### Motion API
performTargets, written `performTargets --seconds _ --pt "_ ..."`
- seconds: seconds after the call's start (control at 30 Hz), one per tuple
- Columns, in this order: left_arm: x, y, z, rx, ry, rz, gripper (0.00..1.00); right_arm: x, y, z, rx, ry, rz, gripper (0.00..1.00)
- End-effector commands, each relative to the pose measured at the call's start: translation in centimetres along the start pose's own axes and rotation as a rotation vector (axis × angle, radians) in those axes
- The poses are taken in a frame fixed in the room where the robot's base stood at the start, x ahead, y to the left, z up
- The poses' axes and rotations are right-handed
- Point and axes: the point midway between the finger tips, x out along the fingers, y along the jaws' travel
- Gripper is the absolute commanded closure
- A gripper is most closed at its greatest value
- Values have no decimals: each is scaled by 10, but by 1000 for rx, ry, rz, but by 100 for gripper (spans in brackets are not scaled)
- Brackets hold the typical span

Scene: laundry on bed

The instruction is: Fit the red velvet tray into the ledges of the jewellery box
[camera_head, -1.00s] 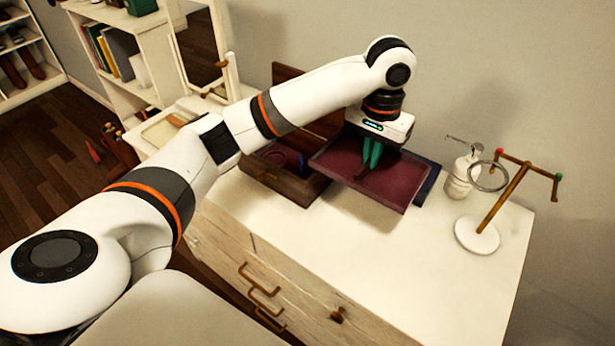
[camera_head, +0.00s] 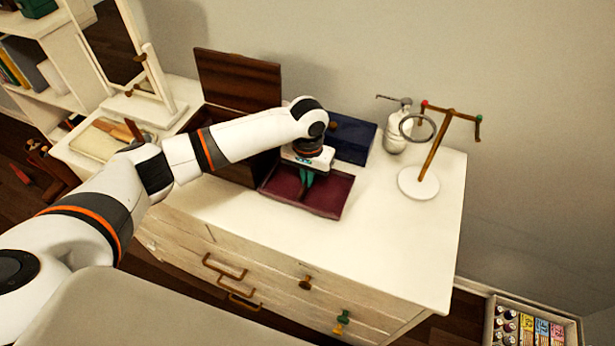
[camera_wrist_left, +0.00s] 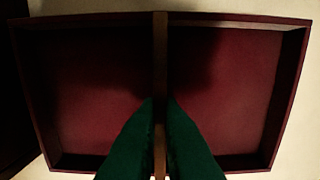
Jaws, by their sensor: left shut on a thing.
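The red velvet tray (camera_head: 330,196) is a shallow dark-red tray with a brown divider (camera_wrist_left: 160,45) across its middle. My left gripper (camera_head: 304,190) is shut on this divider, its green fingers one on each side in the left wrist view (camera_wrist_left: 160,105). The tray appears just right of the jewellery box; its height above the dresser is hard to judge. The brown wooden jewellery box has its lid (camera_head: 238,78) raised, and part of its body (camera_head: 236,172) shows below my arm. My arm hides its inside and ledges. My right gripper is not in view.
A dark blue box (camera_head: 350,140) stands behind the tray. A white bottle (camera_head: 396,135) and a jewellery stand with a white base (camera_head: 418,184) are at the right. The dresser top (camera_head: 400,245) is clear at front right. A mirror stands at the left.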

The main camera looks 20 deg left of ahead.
Motion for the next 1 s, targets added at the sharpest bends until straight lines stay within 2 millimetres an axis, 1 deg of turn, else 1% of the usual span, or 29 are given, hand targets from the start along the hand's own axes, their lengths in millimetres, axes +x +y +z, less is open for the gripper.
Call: performTargets --seconds 0.1,0.47,0.5,0.6,0.87,1.0 --pt "9 0 0 1 -1 0 100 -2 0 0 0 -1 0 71" --pt "12 0 0 0 -1 -1 100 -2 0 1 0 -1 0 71" --pt "12 0 0 0 -1 0 87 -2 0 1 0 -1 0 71" --pt "12 0 0 0 -1 0 72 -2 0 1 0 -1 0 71" --pt "12 0 0 0 -2 0 72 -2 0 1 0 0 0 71" --pt "3 0 1 0 -4 -1 72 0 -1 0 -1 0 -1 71"
